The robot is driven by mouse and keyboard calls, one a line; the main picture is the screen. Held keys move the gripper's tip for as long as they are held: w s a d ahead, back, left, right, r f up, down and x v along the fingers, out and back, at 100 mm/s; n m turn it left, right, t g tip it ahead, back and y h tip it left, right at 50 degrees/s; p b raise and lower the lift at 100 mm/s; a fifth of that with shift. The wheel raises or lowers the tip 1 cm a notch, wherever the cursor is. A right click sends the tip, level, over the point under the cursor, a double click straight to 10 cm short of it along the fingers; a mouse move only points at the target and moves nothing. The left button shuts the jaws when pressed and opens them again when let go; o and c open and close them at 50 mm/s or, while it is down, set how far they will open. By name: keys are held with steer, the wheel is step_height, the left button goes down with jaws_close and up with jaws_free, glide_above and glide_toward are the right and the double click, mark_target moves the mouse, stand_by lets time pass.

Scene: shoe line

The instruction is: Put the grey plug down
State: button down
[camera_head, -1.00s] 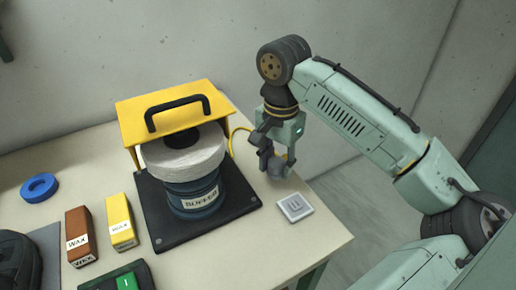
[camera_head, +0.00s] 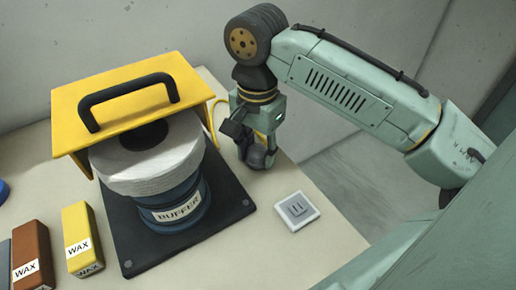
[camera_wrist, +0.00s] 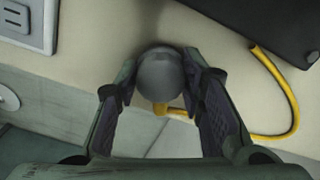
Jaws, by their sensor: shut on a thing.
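The grey plug (camera_wrist: 160,75) is held between the two fingers of my gripper (camera_wrist: 160,82) in the wrist view. A yellow cord (camera_wrist: 284,85) runs from the plug and curves to the right. In the head view my gripper (camera_head: 254,155) points down with the plug (camera_head: 257,157) at its fingertips, beside the right edge of the buffer's black base. It is low over the table; I cannot tell whether the plug touches it. The grey-white socket plate (camera_head: 297,211) lies on the table to the lower right, apart from the plug. It also shows in the wrist view (camera_wrist: 38,40).
The buffer (camera_head: 170,205) with its white wheel and yellow hood (camera_head: 125,105) stands on a black base plate (camera_head: 228,218) left of my gripper. A yellow wax block (camera_head: 80,238) and a brown one (camera_head: 30,260) stand further left. The table (camera_head: 262,250) is clear around the socket plate.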

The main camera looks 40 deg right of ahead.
mark_target(257, 149)
steer(key=shift+a, duration=0.1)
steer(key=shift+f, duration=0.2)
steer(key=c, duration=1.1)
jaws_free()
steer(key=shift+o, duration=0.2)
step_height(257, 149, up, 12)
steer(key=shift+r+b, duration=0.2)
steer(key=shift+b, duration=0.2)
